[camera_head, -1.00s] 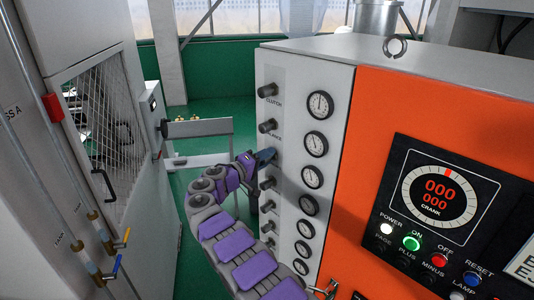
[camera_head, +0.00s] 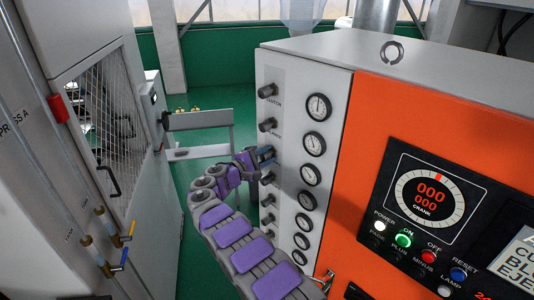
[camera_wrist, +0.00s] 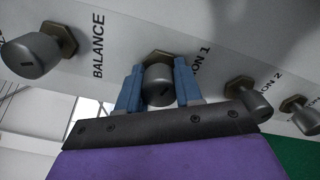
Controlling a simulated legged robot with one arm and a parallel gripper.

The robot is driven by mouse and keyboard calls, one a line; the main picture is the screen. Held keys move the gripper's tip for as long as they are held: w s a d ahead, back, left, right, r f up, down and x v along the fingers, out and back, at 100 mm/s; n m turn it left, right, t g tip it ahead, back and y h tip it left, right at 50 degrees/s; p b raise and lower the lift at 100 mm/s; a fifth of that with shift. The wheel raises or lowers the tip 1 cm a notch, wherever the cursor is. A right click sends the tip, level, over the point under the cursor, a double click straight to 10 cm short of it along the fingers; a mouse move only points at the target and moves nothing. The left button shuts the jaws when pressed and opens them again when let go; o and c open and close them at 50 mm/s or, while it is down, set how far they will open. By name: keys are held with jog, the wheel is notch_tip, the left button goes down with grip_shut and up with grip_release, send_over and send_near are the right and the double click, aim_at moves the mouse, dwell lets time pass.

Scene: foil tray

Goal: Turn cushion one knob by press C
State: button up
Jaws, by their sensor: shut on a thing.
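The grey cushion one knob (camera_wrist: 158,88) shows in the wrist view, beside a label partly hidden and ending in "ON 1". The two blue fingers of my gripper (camera_wrist: 158,80) stand on either side of it and are shut on it. A small dark mark shows on the knob's face. In the head view my gripper (camera_head: 265,156) is at the third knob from the top of the white panel (camera_head: 289,90) and mostly hides that knob. The balance knob (camera_wrist: 33,54) is to the left in the wrist view, the knob labelled "ON 2" (camera_wrist: 250,95) to the right.
Round gauges (camera_head: 318,107) run down the panel beside the knobs. The orange face (camera_head: 440,115) with a crank display (camera_head: 431,195) and lit buttons is to the right. A grey cabinet with a mesh door (camera_head: 105,110) stands left. Green floor (camera_head: 180,185) shows between.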

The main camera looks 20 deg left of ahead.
jog(key=shift+s+a+f+n, duration=0.15)
jog(key=shift+a+f+n, duration=0.05)
jog(key=shift+f+n, duration=0.2)
jog(key=o, duration=1)
jog(key=shift+s+a+r, duration=0.1)
jog(key=shift+a, duration=0.25)
jog(key=shift+d+r, duration=0.1)
jog(key=shift+d, duration=0.1)
jog(key=shift+s, duration=0.3)
jog(key=shift+a+b+v, duration=0.15)
jog(key=shift+b+v, duration=0.55)
jog(key=shift+v, duration=3.45)
jog(key=shift+a+b+v, duration=0.1)
jog(key=shift+b+v, duration=0.6)
jog(key=shift+v, duration=3.45)
